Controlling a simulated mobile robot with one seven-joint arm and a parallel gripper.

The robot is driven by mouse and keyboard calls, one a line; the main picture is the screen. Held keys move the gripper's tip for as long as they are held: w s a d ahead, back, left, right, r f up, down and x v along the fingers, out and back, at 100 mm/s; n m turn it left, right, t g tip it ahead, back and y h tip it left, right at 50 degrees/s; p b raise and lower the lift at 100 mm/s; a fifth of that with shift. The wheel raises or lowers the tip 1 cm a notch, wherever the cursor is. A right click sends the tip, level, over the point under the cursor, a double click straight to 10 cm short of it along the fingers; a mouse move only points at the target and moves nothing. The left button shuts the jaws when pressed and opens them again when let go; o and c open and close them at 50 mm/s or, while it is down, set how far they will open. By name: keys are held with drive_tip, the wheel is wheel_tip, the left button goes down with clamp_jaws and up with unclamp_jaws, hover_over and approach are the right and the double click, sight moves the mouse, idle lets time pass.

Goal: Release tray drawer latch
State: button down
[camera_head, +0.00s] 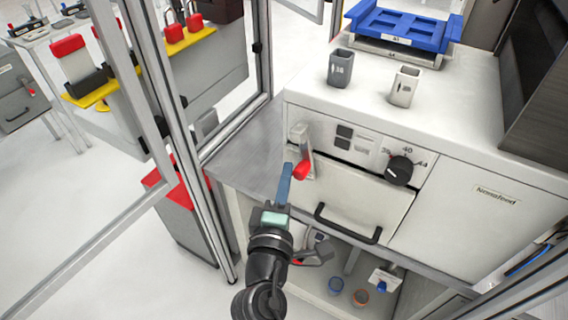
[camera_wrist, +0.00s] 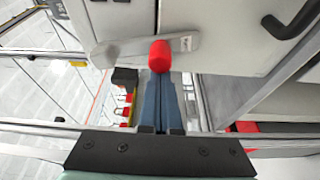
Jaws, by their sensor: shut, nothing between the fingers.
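The tray drawer (camera_head: 360,198) is a pale front panel low on the white machine, closed, with a black bar handle (camera_head: 346,224). Its latch (camera_head: 303,137) is a grey lever at the drawer's upper left, hanging down to a red knob (camera_head: 302,171). In the wrist view the lever (camera_wrist: 186,42) runs across the panel edge, and the red knob (camera_wrist: 160,56) is straight ahead of the fingers. My gripper (camera_head: 287,168) has its blue fingers shut and empty, just left of the knob. The shut fingertips (camera_wrist: 161,76) appear close to the knob; I cannot tell whether they touch.
A black dial (camera_head: 399,170) sits right of the latch. Two grey cups (camera_head: 341,68) (camera_head: 404,86) and a blue tray (camera_head: 400,27) stand on the machine's top. A metal frame post (camera_head: 170,140) rises left of my arm.

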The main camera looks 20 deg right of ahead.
sight(307, 165)
drive_tip(key=s+n+p, duration=0.1)
drive_tip(key=p, duration=0.2)
drive_tip(key=s+d+r+n+g+p, duration=0.1)
drive_tip(key=n+p, duration=0.1)
drive_tip(key=p, duration=0.2)
drive_tip(key=d+n+p, duration=0.1)
drive_tip(key=n+p, duration=0.1)
drive_tip(key=p, duration=0.1)
drive_tip(key=shift+s+d+r+g+y+p, duration=0.1)
drive_tip(key=shift+s+r+g+y+p, duration=0.2)
drive_tip(key=shift+s+r+g, duration=0.1)
drive_tip(key=shift+s+d+r+n+g+p, duration=0.25)
drive_tip(key=shift+s+d+r+n+p, duration=0.25)
drive_tip(key=shift+p, duration=1.1)
drive_tip(key=shift+s+d+r+n+g+p, duration=0.3)
drive_tip(key=shift+s+r+n+p, duration=0.4)
drive_tip(key=shift+p, duration=0.95)
drive_tip(key=shift+s+d+r+n+g+p, duration=0.15)
drive_tip(key=shift+s+d+r+n+p, duration=0.45)
drive_tip(key=shift+p, duration=1)
drive_tip(key=shift+w+a+r, duration=0.1)
drive_tip(key=shift+w+r, duration=0.2)
drive_tip(key=shift+w, duration=0.05)
drive_tip(key=shift+m, duration=0.3)
